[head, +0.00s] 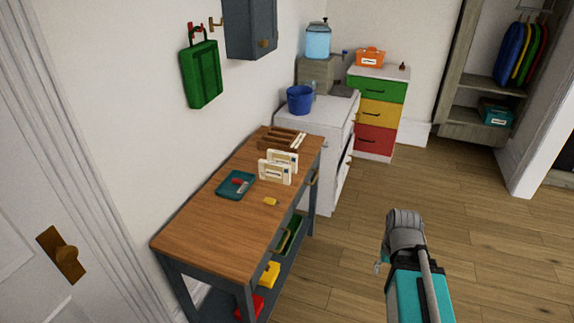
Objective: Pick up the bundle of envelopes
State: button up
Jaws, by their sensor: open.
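Two pale, upright, rectangular pieces with yellow and dark markings stand one behind the other on the wooden top of a side table (205,230). They look like envelopes: the front one (275,173) is nearer to me and the rear one (287,156) is partly hidden behind it. I cannot tell which is the bundle, or whether they are held in a stand. My turquoise and grey arm rises at the lower right, over the floor and well apart from the table. My gripper cannot be made out there.
A teal tray (235,185) with small items, a small yellow object (270,201) and a brown slotted rack (283,139) share the tabletop. A white cabinet (325,115) with a blue bucket (300,99) stands beyond. The wooden floor (480,230) at the right is clear.

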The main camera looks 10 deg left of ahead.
aim_at(277, 172)
jog(key=u, duration=0.2)
jog(key=i, duration=0.9)
jog(key=u, duration=0.7)
